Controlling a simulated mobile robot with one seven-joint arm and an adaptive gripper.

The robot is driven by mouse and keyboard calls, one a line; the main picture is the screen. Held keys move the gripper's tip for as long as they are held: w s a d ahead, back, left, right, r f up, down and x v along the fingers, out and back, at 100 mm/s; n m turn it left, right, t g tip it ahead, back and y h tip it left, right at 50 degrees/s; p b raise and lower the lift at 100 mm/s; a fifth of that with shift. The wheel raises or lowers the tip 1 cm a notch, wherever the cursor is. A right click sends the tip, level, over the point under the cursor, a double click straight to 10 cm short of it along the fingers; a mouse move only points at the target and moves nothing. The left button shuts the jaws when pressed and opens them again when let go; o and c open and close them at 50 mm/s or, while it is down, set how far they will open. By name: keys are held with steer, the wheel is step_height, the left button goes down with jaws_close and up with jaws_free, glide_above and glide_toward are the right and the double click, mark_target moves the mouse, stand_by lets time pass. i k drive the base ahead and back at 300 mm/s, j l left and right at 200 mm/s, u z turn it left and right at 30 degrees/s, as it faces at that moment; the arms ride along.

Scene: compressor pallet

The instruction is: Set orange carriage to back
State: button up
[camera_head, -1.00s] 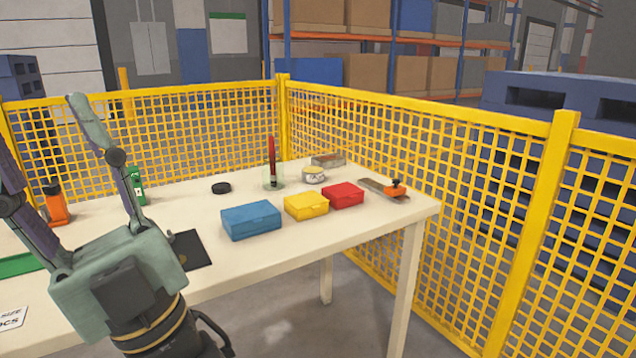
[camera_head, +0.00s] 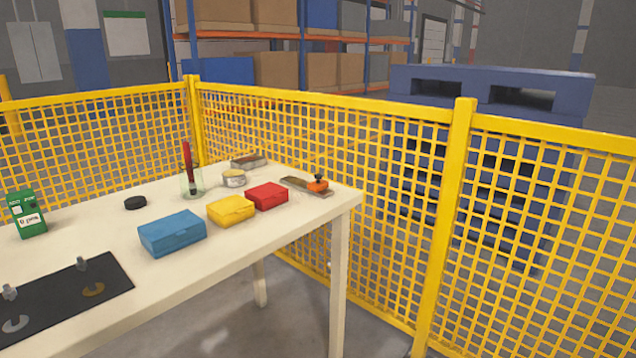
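The orange carriage (camera_head: 317,185) has a dark knob on top and sits on a flat brownish rail (camera_head: 299,184). The rail lies near the far right corner of the white table. The carriage is toward the right, near end of the rail, close to the table edge. My gripper is out of view in the current frame.
On the table (camera_head: 230,265) stand a red box (camera_head: 267,195), a yellow box (camera_head: 231,209), a blue box (camera_head: 172,233), a tin (camera_head: 233,179), a glass with red-handled tool (camera_head: 191,183), a black disc (camera_head: 135,202) and a green carton (camera_head: 27,214). Yellow fencing (camera_head: 330,135) runs closely behind.

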mark_target(319, 184)
steer(key=i+l+u, duration=0.1)
steer(key=i+l, duration=0.25)
steer(key=i+l+u, duration=0.1)
steer(key=i+l, duration=0.25)
steer(key=l, duration=0.15)
steer(key=i+l+u, duration=0.1)
steer(key=i+l, duration=0.2)
steer(key=l, duration=0.15)
steer(key=i+l+u, duration=0.1)
steer(key=i+l, duration=0.25)
steer(key=l, duration=0.15)
steer(key=i+l, duration=0.15)
steer(key=i, duration=0.45)
steer(key=u, duration=0.05)
